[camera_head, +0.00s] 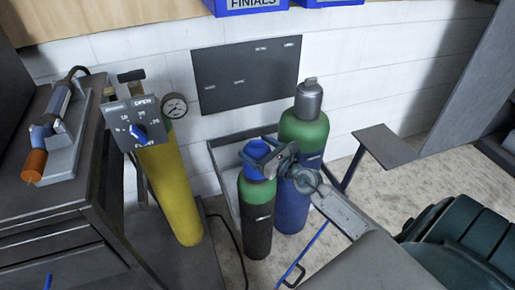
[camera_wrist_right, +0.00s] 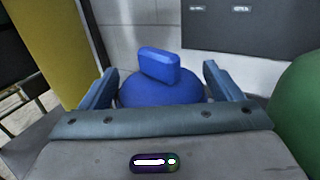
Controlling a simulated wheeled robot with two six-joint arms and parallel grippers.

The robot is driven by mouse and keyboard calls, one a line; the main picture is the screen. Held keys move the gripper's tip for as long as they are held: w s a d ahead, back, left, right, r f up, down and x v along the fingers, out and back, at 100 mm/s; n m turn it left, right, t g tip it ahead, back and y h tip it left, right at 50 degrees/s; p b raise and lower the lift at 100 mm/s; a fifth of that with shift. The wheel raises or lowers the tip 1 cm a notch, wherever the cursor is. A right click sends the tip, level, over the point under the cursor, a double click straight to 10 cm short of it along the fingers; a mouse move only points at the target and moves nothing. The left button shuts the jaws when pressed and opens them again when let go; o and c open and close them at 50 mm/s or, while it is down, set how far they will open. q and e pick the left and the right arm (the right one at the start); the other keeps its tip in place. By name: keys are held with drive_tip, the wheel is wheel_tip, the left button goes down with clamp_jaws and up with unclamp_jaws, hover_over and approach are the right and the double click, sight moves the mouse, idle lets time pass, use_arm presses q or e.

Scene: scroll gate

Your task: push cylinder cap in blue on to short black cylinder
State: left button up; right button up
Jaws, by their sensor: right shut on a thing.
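The blue cylinder cap (camera_head: 258,158) is at the top of the short black cylinder (camera_head: 257,222), which has a green shoulder (camera_head: 257,189). My right gripper (camera_head: 262,160) is shut on the cap, its fingers on either side. In the right wrist view, the cap's round body (camera_wrist_right: 160,92) shows between the two fingers (camera_wrist_right: 160,88), with a blue block-shaped handle on top. The cap looks to be over the cylinder's neck; whether it is fully seated cannot be told. My left gripper is not in view.
A taller blue cylinder (camera_head: 292,207) with a green shoulder and grey cap stands just right of the black one. A yellow cylinder (camera_head: 172,190) with a gauge (camera_head: 175,106) stands left. A dark cart (camera_head: 60,200) holds an orange-tipped tool (camera_head: 45,140). A small grey shelf (camera_head: 384,146) is at right.

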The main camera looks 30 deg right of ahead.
drive_tip(key=shift+f+b, duration=0.5)
drive_tip(key=shift+f, duration=0.15)
idle(0.8)
drive_tip(key=o, duration=0.9)
drive_tip(key=shift+f, duration=0.1)
drive_tip(key=shift+b+v, duration=1.05)
drive_tip(key=shift+v, duration=4.4)
